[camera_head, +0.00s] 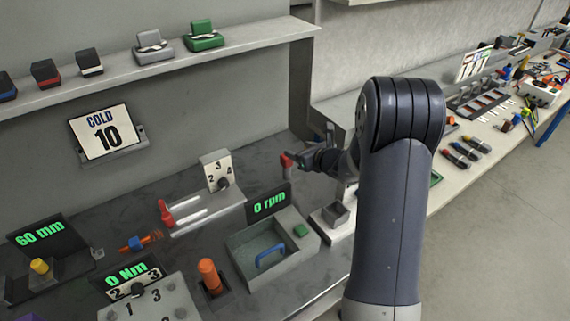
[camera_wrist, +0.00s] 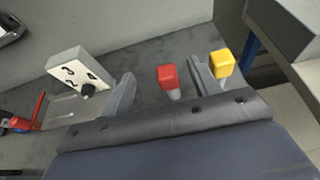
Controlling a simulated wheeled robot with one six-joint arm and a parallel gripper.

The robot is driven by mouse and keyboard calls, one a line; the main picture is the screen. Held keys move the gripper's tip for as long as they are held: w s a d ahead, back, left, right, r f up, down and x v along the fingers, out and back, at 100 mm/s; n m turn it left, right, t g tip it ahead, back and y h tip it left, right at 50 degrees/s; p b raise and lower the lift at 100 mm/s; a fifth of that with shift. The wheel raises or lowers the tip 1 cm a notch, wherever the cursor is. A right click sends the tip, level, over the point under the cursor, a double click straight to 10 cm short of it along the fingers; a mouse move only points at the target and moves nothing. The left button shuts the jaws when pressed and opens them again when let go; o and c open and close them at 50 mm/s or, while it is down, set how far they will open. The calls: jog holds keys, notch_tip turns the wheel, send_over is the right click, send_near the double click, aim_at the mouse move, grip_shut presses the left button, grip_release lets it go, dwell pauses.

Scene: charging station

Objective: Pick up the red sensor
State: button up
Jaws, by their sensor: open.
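The red sensor (camera_wrist: 167,76) has a red block-shaped head on a pale grey stem. In the wrist view it shows between the two fingers of my gripper (camera_wrist: 160,68), with room on both sides. The fingers are open and I cannot tell how far beyond them it is. In the head view a small red head (camera_head: 286,160), seemingly the same sensor, shows just left of my gripper (camera_head: 311,156). My arm hides much of the area behind and right of it.
A yellow-headed piece (camera_wrist: 221,64) stands right of the right finger. A numbered dial panel (camera_head: 216,171) and a red lever (camera_head: 165,212) are to the left. A grey bin with a blue handle (camera_head: 270,256) is in front.

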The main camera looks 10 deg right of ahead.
aim_at(290, 162)
jog(key=shift+w+a+f+b, duration=0.6)
jog(key=shift+w+f, duration=0.55)
jog(key=shift+f, duration=0.5)
jog(key=shift+w+a+f+b, duration=0.45)
jog(key=shift+w+f+b, duration=0.25)
jog(key=shift+w+f, duration=0.75)
jog(key=shift+w+a+f+b, duration=0.6)
jog(key=shift+w+f, duration=0.25)
jog(key=shift+f, duration=1.05)
jog(key=shift+d, duration=0.15)
jog(key=shift+c, duration=0.4)
jog(key=c, duration=1)
